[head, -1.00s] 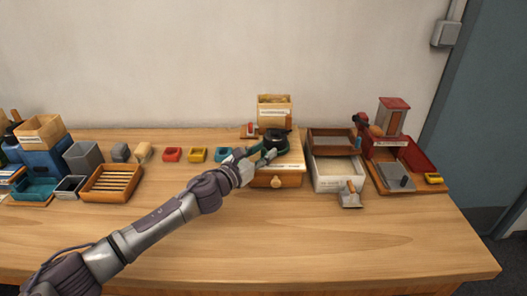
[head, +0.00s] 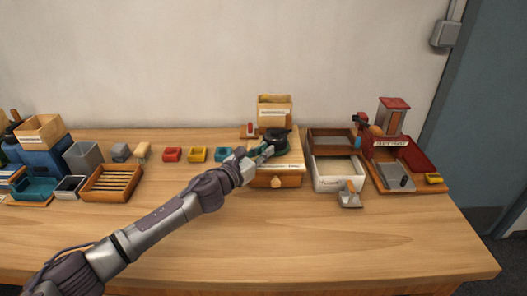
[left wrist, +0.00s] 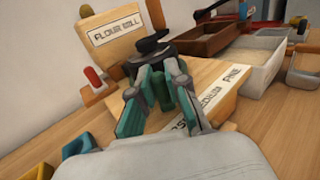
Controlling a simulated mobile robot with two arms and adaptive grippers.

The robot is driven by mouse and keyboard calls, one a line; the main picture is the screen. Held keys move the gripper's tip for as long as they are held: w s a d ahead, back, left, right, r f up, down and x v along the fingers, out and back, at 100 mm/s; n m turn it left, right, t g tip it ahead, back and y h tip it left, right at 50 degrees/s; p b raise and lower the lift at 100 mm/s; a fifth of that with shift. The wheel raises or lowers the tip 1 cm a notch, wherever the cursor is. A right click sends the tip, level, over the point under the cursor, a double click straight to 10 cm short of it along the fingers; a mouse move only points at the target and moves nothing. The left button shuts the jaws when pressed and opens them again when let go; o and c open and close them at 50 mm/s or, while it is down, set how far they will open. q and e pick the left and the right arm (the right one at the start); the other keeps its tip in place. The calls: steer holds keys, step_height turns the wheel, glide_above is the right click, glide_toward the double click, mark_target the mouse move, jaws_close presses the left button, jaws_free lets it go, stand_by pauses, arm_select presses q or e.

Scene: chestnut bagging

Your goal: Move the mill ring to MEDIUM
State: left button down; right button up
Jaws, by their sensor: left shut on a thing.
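The flour mill is a wooden box with a drawer (head: 290,181) at its front and a labelled hopper (head: 273,111) at its back. It also shows in the left wrist view, where the hopper's label (left wrist: 116,31) reads FLOUR MILL. A dark ring (left wrist: 151,47) sits on the mill top. A front label strip (left wrist: 207,104) shows MEDIUM and FINE, with its left end partly hidden. My left gripper (head: 267,149) is at the ring, its teal fingers shut on a green grip (left wrist: 163,90) below the dark part. My right gripper is not in view.
A brown tray (head: 334,135) and a white box (head: 339,181) stand close to the mill's right. Red, yellow and teal small bins line the table to its left. A metal scoop (head: 350,199) lies in front of the white box. The table front is clear.

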mark_target(277, 146)
arm_select(q)
steer(key=shift+d, duration=0.1)
steer(key=shift+s+d+n+t+y+p, duration=0.2)
steer(key=shift+d+n+t+y+p, duration=0.35)
steer(key=shift+y, duration=0.4)
steer(key=shift+s+d+n+t+y+p, duration=0.2)
steer(key=shift+d+n+t+y+p, duration=0.1)
steer(key=shift+n+t+y, duration=0.5)
steer(key=shift+s+d+n+t+y, duration=0.1)
steer(key=shift+d+n+t+y, duration=0.25)
steer(key=shift+n+y, duration=0.65)
steer(key=shift+d+n+t+y, duration=0.2)
steer(key=shift+d+n+y, duration=0.3)
steer(key=shift+y, duration=0.85)
steer(key=shift+a, duration=0.1)
steer(key=c, duration=1.1)
jaws_free()
steer(key=shift+c, duration=0.2)
steer(key=s+a, duration=0.1)
steer(key=s, duration=1.1)
steer(key=shift+a, duration=0.4)
